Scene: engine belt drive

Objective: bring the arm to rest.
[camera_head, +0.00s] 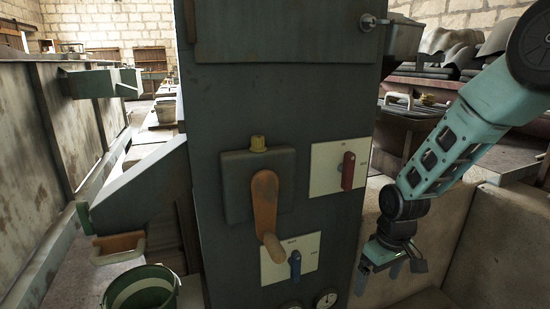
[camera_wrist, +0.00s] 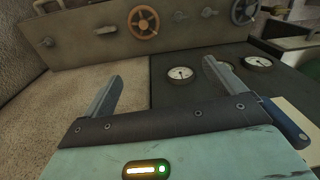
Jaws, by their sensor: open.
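My gripper (camera_head: 378,275) hangs at the end of my teal arm, to the right of a dark green cabinet (camera_head: 215,130) in the head view. Its fingers point down and nothing is between them. In the wrist view my gripper (camera_wrist: 162,85) shows two fingers set wide apart and empty. The cabinet front carries an orange lever (camera_head: 264,205), a red-handled switch (camera_head: 348,171) and a blue-handled switch (camera_head: 295,264). The gripper appears apart from these parts.
A green bucket (camera_head: 142,290) stands at the lower left. Small gauges (camera_head: 326,298) sit low on the cabinet. The wrist view shows a panel with an orange handwheel (camera_wrist: 143,22) and gauges (camera_wrist: 180,74). Beige walls (camera_head: 500,250) stand right of the gripper.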

